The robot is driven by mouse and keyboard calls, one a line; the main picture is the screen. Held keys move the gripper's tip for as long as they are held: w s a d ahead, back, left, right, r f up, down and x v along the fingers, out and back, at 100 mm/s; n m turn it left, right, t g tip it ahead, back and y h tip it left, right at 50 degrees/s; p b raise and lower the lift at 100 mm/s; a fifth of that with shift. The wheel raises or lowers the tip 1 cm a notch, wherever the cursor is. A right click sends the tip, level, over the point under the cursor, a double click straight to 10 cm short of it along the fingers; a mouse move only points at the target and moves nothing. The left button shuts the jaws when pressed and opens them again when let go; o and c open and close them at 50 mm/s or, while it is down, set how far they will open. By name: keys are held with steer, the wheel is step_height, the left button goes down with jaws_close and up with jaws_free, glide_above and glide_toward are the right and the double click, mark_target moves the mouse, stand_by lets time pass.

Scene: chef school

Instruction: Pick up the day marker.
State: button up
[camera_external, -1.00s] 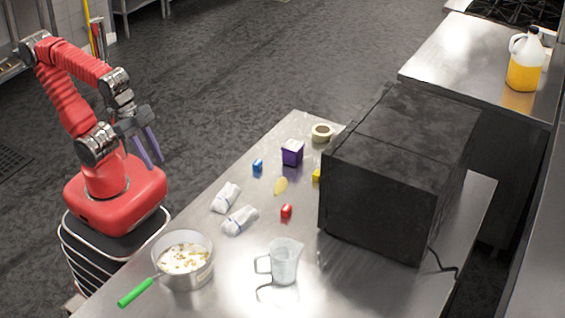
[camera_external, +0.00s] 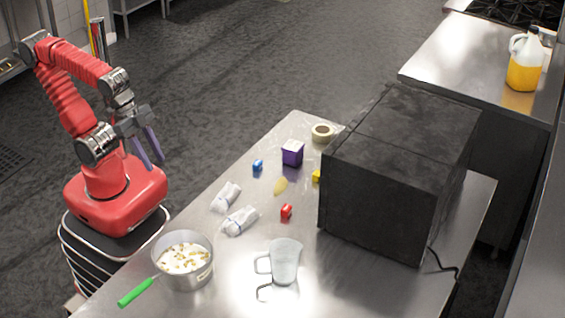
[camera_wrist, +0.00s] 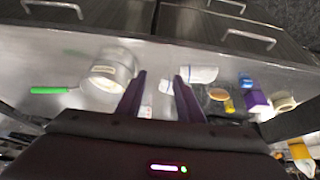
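No object is clearly recognisable as the day marker. Small candidates on the steel table (camera_external: 215,262) are a blue piece (camera_external: 257,165), a red piece (camera_external: 286,211) and a yellow piece (camera_external: 316,175) partly hidden by the black oven. A cream tape-like roll (camera_external: 322,132) lies at the far end, near a purple box (camera_external: 292,152). My gripper (camera_external: 157,163) hangs left of the table, apart from all these things, fingers pointing down. In the wrist view my gripper (camera_wrist: 158,76) has its two purple fingers spread, with nothing held between them.
A large black oven (camera_external: 385,180) covers the table's right side. A pot (camera_external: 183,262) with a green handle, a clear measuring jug (camera_external: 285,262), two white wrapped bundles (camera_external: 239,220) and a pale yellow oval piece (camera_external: 281,186) occupy the table. A jug of orange liquid (camera_external: 525,70) stands on another counter.

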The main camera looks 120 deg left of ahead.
steer(key=o, duration=0.4)
steer(key=shift+a, duration=0.1)
steer(key=w+a+g, duration=0.2)
steer(key=w+a, duration=0.3)
steer(key=a, duration=0.5)
steer(key=w+a+f+n+g, duration=0.1)
steer(key=w+a, duration=0.5)
steer(key=a, duration=0.5)
steer(key=w+a+f+n+g, duration=0.1)
steer(key=w+a, duration=0.4)
steer(key=a, duration=0.6)
steer(key=shift+w+a+f+g, duration=0.25)
steer(key=shift+w+g, duration=0.1)
steer(key=shift+g, duration=0.45)
